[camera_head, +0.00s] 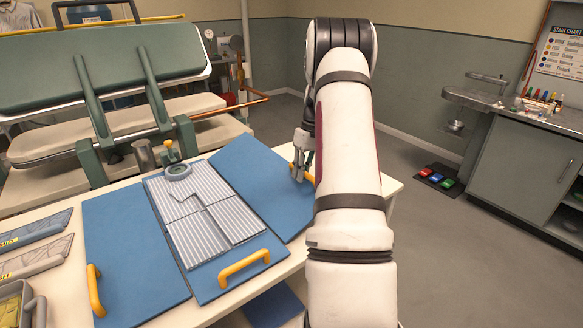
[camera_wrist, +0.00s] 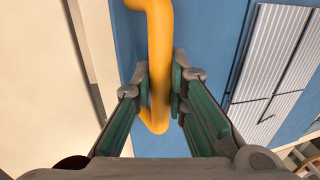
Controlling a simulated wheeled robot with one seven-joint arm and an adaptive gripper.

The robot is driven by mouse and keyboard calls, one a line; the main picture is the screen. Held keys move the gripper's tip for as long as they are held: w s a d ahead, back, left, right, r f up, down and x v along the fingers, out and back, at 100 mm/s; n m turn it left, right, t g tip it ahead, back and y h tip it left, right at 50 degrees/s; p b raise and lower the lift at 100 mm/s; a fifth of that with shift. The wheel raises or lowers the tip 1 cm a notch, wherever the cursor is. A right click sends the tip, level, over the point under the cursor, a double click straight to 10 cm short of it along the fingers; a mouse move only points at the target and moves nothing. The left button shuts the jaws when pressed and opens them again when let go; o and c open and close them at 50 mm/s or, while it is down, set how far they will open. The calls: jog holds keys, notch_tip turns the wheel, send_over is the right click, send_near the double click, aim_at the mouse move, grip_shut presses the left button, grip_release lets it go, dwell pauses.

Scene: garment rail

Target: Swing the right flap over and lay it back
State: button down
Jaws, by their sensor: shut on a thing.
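The blue right flap (camera_head: 258,180) of the folding board lies to the right of the blue middle panel (camera_head: 200,282). It looks close to flat, though I cannot tell whether it is slightly raised. A grey striped piece (camera_head: 200,215) covers much of the middle panel. My gripper (camera_head: 304,150) is at the flap's right edge, partly hidden by my arm. In the wrist view my gripper (camera_wrist: 160,88) is shut on the right flap's yellow handle (camera_wrist: 158,30), with one finger on each side.
The blue left flap (camera_head: 130,255), with a yellow handle (camera_head: 95,290), lies flat on the pale table (camera_head: 60,195). Another yellow handle (camera_head: 243,266) is on the middle panel's front edge. A green press (camera_head: 115,70) stands behind. A grey cabinet (camera_head: 520,165) stands right, across open floor.

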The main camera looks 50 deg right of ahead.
jog(key=f+y, duration=0.1)
jog(key=d+f+y+b, duration=0.1)
jog(key=f, duration=0.1)
jog(key=d+f+b, duration=0.1)
jog(key=shift+s+d+f+t+y, duration=0.1)
jog(key=shift+s+f+t+y, duration=0.2)
jog(key=shift+f+t+y, duration=0.1)
jog(key=shift+s+d+f+b, duration=0.1)
jog(key=shift+f+b, duration=0.15)
jog(key=shift+f, duration=0.25)
jog(key=shift+s+d+f+b, duration=0.1)
jog(key=shift+f+b, duration=0.15)
jog(key=shift+f, duration=0.25)
jog(key=shift+f, duration=0.15)
jog(key=c, duration=1.8)
grip_release()
jog(key=shift+c, duration=0.2)
jog(key=shift+w, duration=0.1)
jog(key=v, duration=1.2)
